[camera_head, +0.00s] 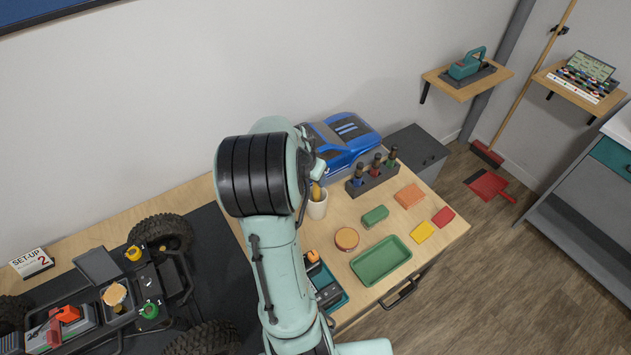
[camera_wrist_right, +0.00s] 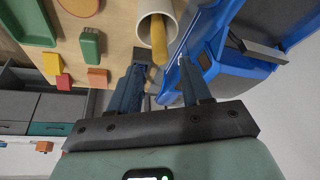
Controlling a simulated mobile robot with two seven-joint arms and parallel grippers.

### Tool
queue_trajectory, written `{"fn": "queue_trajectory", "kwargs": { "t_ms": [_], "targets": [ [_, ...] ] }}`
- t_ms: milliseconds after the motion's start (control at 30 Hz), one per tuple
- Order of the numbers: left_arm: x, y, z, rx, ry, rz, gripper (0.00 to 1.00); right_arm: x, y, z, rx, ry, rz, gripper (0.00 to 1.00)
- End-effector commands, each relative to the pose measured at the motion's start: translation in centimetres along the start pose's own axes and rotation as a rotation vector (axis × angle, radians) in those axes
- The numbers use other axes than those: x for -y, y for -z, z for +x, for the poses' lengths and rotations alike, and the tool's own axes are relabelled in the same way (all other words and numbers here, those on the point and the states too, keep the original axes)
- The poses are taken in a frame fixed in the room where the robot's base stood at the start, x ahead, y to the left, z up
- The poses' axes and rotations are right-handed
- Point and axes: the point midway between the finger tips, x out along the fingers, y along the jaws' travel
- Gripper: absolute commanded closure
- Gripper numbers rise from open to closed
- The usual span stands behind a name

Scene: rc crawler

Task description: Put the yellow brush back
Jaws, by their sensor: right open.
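The yellow brush (camera_head: 316,191) stands in a white cup (camera_head: 318,209) on the wooden bench top, partly hidden by my right arm in the head view. In the right wrist view the yellow brush (camera_wrist_right: 159,40) sticks out of the white cup (camera_wrist_right: 146,24) toward my gripper. My right gripper (camera_wrist_right: 159,72) is open, and its two fingers lie on either side of the brush's near end in that view, with gaps on both sides. In the head view the wrist hides most of this gripper. My left gripper is not in view.
A blue car body (camera_head: 345,141) stands close behind the cup. A dark rack (camera_head: 373,180) with several coloured bottles or tools is to its right. A round orange-topped tub (camera_head: 346,239), a green tray (camera_head: 381,262) and coloured blocks lie nearby. A crawler chassis (camera_head: 140,290) is at left.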

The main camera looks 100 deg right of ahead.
Motion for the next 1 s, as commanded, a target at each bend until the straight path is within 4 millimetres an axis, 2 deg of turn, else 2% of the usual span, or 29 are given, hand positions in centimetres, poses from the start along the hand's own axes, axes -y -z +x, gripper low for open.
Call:
{"fn": "queue_trajectory", "kwargs": {
  "t_ms": [33,133,333,500,1000],
  "targets": [
    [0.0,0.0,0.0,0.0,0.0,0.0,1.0,0.1,0.1,-1.3,-0.004,0.006,-0.001,0.52],
    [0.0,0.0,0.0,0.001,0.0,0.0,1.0,0.1,0.1,-3.2,-0.003,0.005,-0.002,0.52],
    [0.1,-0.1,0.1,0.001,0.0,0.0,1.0,0.0,0.0,-5.6,-0.001,0.001,-0.001,0.52],
    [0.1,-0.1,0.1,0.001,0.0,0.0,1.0,0.0,0.0,-6.1,0.0,-0.001,0.0,0.52],
    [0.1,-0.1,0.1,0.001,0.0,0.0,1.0,0.0,0.0,-6.1,0.0,-0.001,-0.001,0.52]
  ]
}}
